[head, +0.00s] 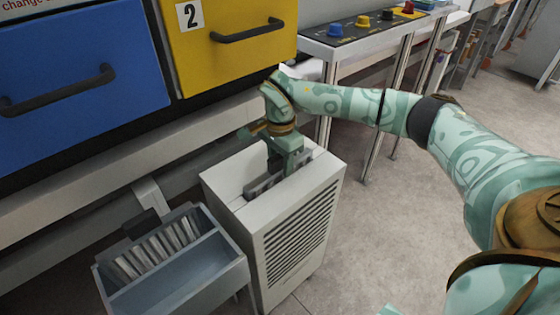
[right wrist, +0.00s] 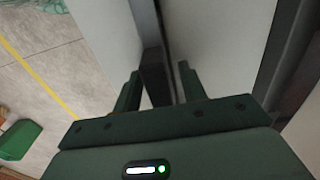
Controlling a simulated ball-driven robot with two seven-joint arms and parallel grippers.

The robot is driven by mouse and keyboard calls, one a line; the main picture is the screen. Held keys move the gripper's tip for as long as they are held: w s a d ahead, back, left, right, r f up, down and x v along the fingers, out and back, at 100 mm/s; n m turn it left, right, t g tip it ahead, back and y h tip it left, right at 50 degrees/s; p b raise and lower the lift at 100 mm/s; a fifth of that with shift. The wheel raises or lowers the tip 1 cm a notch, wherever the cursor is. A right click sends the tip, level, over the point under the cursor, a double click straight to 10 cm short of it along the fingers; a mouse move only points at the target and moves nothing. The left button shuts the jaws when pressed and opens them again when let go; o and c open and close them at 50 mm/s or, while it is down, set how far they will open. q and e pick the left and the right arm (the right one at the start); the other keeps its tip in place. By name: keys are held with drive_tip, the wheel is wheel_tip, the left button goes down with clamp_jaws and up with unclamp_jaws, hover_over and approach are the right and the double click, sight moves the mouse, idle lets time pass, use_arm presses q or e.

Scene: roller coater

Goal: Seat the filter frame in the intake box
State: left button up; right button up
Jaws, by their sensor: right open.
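The intake box (head: 296,232) is a pale floor unit with a louvred front and an opening in its top. My right gripper (head: 283,165) points down at this opening. A grey piece (head: 262,187) shows in the opening beside the fingers; I cannot tell whether it is the filter frame or part of the box. In the right wrist view my right gripper (right wrist: 158,88) is open, with a dark narrow bar (right wrist: 152,65) running between its fingers. Whether the fingers touch it is unclear. My left gripper is not in view.
A grey two-part bin (head: 205,268) with white pleated pieces (head: 160,245) in one part stands left of the box. A blue drawer (head: 70,90) and a yellow drawer (head: 235,55) are behind. A control panel (head: 370,27) is at the back. The floor to the right is clear.

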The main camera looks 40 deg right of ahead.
wheel_tip(320, 180, up, 12)
drive_tip(key=p, duration=0.4)
drive_tip(key=shift+p, duration=0.35)
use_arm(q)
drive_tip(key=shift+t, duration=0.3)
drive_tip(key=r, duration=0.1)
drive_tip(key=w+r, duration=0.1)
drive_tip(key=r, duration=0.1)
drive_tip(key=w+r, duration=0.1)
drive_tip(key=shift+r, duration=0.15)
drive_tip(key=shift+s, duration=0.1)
use_arm(e)
drive_tip(key=shift+s, duration=0.1)
